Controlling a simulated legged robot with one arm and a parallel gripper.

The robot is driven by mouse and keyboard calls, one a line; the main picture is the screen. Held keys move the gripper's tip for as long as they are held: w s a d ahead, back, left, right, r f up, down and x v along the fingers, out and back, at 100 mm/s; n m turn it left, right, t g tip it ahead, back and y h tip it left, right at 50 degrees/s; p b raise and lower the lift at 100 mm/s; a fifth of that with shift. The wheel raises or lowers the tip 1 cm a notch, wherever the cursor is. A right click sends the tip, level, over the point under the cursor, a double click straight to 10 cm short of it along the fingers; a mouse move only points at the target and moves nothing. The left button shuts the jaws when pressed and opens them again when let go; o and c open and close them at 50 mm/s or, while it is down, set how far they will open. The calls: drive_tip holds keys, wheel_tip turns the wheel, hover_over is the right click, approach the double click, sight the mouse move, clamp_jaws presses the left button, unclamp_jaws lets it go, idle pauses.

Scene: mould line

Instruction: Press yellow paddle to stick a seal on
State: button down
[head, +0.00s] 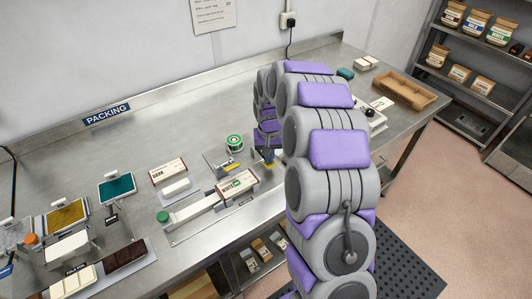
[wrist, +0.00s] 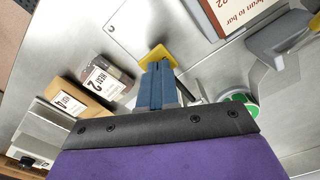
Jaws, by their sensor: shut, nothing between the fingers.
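The yellow paddle (wrist: 154,54) shows in the wrist view just beyond the tips of my fingers. My gripper (wrist: 156,68) is shut and empty, with its blue fingers over the paddle's edge. I cannot tell whether they touch it. In the head view my gripper (head: 268,158) is low over the steel table, right of the seal roll. The green and white seal roll (head: 235,142) stands on the table and is partly hidden by my gripper in the wrist view (wrist: 240,97). A box labelled white (head: 236,184) lies in front of the roll.
A box labelled dark (head: 168,171) lies to the left. Two small labelled packs, one (wrist: 104,79) and another (wrist: 75,102), lie near my gripper in the wrist view. A cardboard tray (head: 405,92) is at the table's right end.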

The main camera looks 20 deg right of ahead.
wheel_tip(320, 180, up, 8)
drive_tip(key=p, duration=0.3)
drive_tip(key=shift+r, duration=0.15)
idle(0.8)
idle(0.4)
drive_tip(key=s+a+r+n, duration=0.1)
drive_tip(key=s+a+r, duration=0.3)
drive_tip(key=s, duration=0.5)
drive_tip(key=s+a+r+n, duration=0.15)
drive_tip(key=s+r, duration=0.35)
drive_tip(key=s, duration=0.5)
drive_tip(key=s+a+g, duration=0.1)
drive_tip(key=s, duration=2)
drive_tip(key=shift+a+g, duration=0.25)
drive_tip(key=shift+g, duration=0.15)
drive_tip(key=c, duration=1.9)
unclamp_jaws()
